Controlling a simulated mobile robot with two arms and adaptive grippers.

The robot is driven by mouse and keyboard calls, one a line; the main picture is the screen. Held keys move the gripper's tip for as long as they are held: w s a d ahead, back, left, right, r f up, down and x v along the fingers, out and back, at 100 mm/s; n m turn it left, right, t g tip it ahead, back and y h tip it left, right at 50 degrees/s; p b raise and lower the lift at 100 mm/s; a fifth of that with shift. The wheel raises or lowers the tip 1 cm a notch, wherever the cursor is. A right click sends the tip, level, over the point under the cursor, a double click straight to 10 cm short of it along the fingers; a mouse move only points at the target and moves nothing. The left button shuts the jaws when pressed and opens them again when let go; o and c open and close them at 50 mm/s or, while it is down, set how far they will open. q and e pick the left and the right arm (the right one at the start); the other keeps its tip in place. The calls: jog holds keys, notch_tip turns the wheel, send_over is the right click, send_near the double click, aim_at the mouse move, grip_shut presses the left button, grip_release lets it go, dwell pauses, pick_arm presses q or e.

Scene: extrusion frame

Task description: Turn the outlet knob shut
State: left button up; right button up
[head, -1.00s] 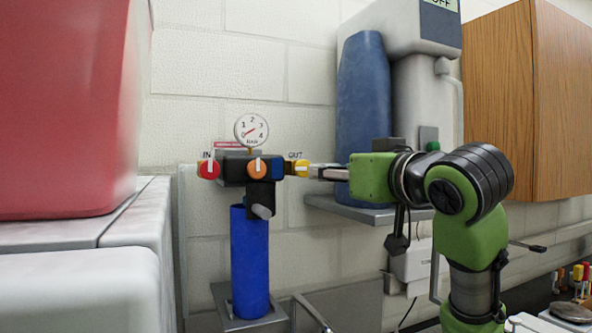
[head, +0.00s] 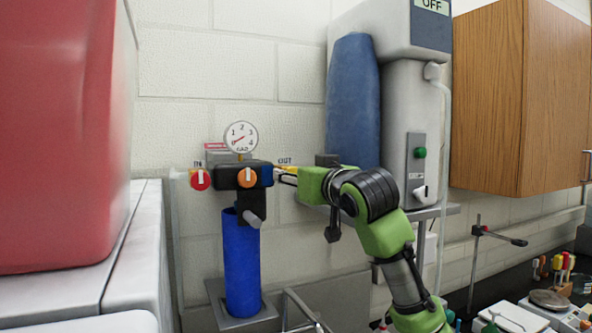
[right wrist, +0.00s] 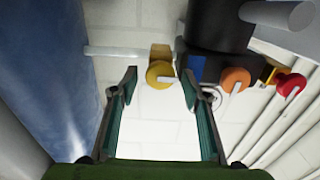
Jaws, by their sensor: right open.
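In the head view my right gripper (head: 286,176) largely hides the knob. In the right wrist view my right gripper (right wrist: 158,82) is open, its two fingers spread left and right of the knob with gaps on both sides. I cannot tell whether the fingertips reach past its face. My left gripper is not in view.
A red inlet knob (head: 200,179) and an orange knob (head: 247,177) are on the same block, below a round gauge (head: 241,137). A blue cylinder (head: 242,265) hangs below. A large blue container (head: 353,100) stands behind my right arm; a red container (head: 60,130) is at left.

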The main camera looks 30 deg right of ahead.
jog(key=c, duration=1.1)
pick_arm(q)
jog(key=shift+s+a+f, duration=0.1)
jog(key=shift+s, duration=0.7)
pick_arm(e)
jog(key=shift+o, duration=0.2)
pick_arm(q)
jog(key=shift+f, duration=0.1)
pick_arm(e)
jog(key=shift+m, duration=0.3)
pick_arm(q)
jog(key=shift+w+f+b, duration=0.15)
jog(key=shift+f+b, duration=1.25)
jog(key=shift+b, duration=0.1)
pick_arm(e)
jog(key=shift+d+f+m, duration=0.1)
jog(key=shift+m, duration=4.2)
jog(key=shift+d+f+m, duration=0.1)
jog(key=shift+m, duration=4.2)
jog(key=shift+f, duration=0.1)
